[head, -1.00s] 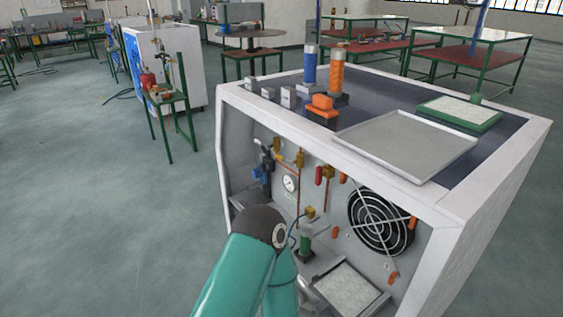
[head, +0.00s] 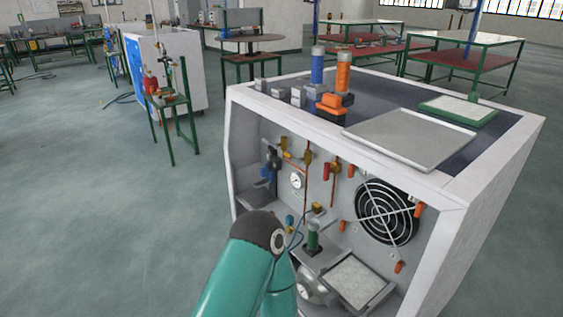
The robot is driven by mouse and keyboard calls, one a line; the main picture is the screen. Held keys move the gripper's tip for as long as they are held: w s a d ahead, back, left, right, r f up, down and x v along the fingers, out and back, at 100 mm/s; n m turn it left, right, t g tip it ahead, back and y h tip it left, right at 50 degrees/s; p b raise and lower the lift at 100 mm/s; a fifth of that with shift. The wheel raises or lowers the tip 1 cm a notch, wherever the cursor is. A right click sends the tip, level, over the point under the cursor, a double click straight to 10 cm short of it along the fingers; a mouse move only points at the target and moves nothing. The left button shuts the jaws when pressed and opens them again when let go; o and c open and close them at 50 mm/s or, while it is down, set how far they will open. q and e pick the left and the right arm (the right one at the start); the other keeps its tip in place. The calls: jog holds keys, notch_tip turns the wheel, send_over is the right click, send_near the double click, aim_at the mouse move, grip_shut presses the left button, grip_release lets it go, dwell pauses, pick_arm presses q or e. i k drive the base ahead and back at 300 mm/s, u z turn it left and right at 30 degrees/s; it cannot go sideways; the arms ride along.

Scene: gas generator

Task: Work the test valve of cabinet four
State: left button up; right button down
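An open-fronted white cabinet (head: 455,235) stands in front of me; I see no number on it. Inside, a round gauge (head: 297,180), a brass valve (head: 308,157), a red-handled valve (head: 327,170) and a dark blue fitting (head: 272,160) sit on the back panel with copper pipes. A small blue piece (head: 290,220) shows lower down, just above my arm. I cannot tell which is the test valve. One teal arm of mine reaches in at the bottom centre, its dark joint in front of the cabinet's lower left opening. Neither gripper shows.
A black fan (head: 386,212) fills the right of the back panel. A green cylinder (head: 313,237) and a light tray (head: 353,281) stand on the cabinet floor. The top carries a metal tray (head: 412,139) and blue and orange cylinders.

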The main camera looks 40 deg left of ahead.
aim_at(291, 157)
jog(key=z, duration=0.3)
jog(key=k, duration=0.25)
jog(key=u, duration=1.4)
jog(key=i, duration=0.1)
jog(key=z, duration=3)
jog(key=k, duration=1.55)
jog(key=u, duration=1.75)
jog(key=i, duration=1.25)
